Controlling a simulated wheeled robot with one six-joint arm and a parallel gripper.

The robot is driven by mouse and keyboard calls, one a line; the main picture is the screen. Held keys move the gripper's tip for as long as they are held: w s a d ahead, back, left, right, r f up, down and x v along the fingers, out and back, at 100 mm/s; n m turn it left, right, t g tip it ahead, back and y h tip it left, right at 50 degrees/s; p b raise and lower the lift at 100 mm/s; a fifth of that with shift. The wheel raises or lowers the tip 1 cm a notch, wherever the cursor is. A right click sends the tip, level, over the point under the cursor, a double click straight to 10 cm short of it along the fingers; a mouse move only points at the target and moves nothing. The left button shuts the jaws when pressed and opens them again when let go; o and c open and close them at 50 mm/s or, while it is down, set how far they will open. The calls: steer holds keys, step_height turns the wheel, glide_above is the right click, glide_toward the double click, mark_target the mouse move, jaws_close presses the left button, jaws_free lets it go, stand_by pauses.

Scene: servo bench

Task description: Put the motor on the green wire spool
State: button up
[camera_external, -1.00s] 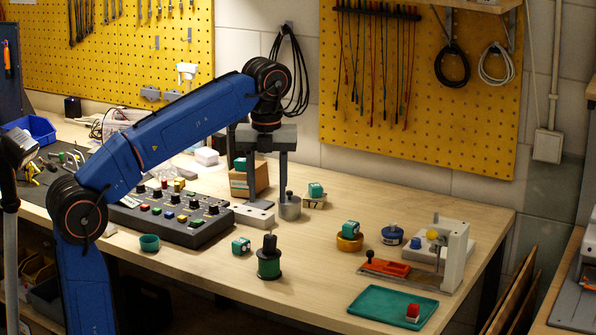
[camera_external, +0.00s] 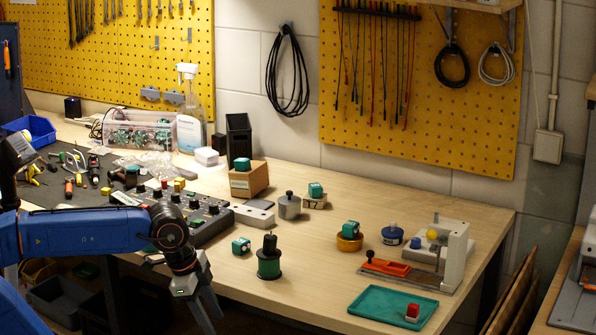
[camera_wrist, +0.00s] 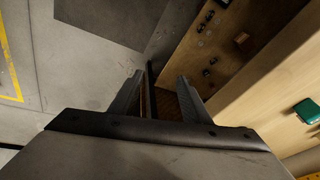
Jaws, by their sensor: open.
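Several teal block-shaped motors with white faces are in the external view. One motor (camera_external: 241,246) sits on the bare table, one (camera_external: 242,164) on a cardboard box, one (camera_external: 315,190) on a small block, and one (camera_external: 350,229) on a yellow-orange spool. The green wire spool (camera_external: 269,267) stands upright near the front edge with a black stepped piece on top. My gripper (camera_external: 207,314) is open and empty, pointing down in front of the table edge, left of the spool. The wrist view shows its spread fingers (camera_wrist: 160,92) and a teal object (camera_wrist: 308,110) at the right edge.
A button panel (camera_external: 205,228) lies behind my wrist. The middle foreground is mostly clear.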

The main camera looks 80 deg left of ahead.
steer(key=s+d+f+n+t, duration=0.1)
steer(key=s+f+n, duration=0.4)
steer(key=f, duration=0.6)
steer(key=shift+s+d, duration=0.45)
steer(key=shift+r, duration=0.1)
